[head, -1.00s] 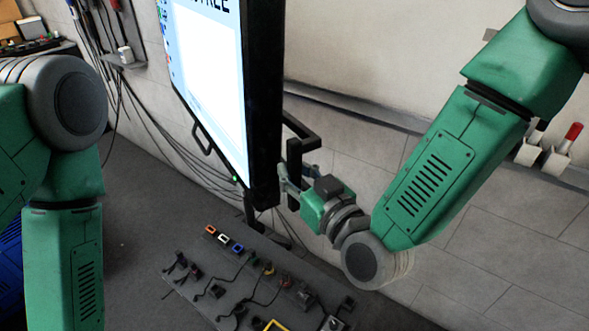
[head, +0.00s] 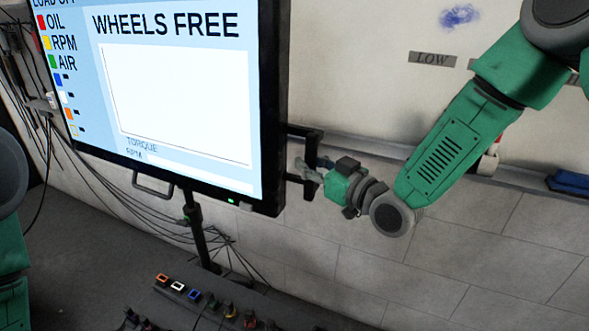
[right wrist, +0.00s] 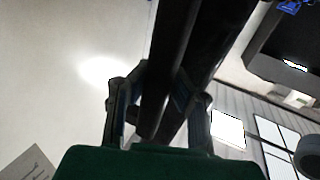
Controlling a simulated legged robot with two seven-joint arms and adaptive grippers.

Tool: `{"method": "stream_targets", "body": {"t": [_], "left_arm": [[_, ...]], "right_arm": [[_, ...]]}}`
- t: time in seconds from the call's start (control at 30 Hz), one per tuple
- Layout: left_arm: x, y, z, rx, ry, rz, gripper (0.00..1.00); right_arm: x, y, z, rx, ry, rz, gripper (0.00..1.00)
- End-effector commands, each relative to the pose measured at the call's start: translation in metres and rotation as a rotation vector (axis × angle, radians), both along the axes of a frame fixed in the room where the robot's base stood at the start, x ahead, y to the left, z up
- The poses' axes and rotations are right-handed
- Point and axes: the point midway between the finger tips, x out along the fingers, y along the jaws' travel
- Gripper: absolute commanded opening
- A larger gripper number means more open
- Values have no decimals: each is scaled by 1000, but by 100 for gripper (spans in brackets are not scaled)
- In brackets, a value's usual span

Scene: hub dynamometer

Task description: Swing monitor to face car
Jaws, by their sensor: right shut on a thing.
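The monitor (head: 175,75) is a large screen in a black frame, reading "WHEELS FREE", on a dark stand (head: 199,228) at the left of the head view. A black side handle (head: 313,147) sticks out from its right edge. My right gripper (head: 313,170) is shut on this handle. In the right wrist view its two fingers (right wrist: 158,108) stand on either side of a dark bar. My left arm shows at the left edge of the head view, but its gripper is outside the picture.
A dark panel (head: 215,310) with several small connectors and cables lies below the monitor. Loose cables (head: 140,200) hang along the tiled wall behind it. The wall right of the gripper is mostly bare.

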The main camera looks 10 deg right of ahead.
Motion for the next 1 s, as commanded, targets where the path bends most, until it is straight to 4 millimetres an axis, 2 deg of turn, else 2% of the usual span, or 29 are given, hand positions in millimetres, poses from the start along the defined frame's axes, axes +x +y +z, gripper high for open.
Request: {"method": "stream_targets", "body": {"t": [0.13,0.17,0.2,0.23,0.73,1.0], "left_arm": [[0,0,0,0,0,0,0],[0,0,0,0,0,0,0],[0,0,0,0,0,0,0],[0,0,0,0,0,0,0],[0,0,0,0,0,0,0],[-3,0,1,0,-2,0,0]], "right_arm": [[0,-6,-3,-2,6,-9,0],[0,-6,-3,-2,6,-9,20],[0,-7,-3,-2,5,-9,34],[0,-6,-3,-2,5,-9,40],[2,6,-1,-8,2,-2,40],[-7,-3,-1,-7,2,-2,40]]}}
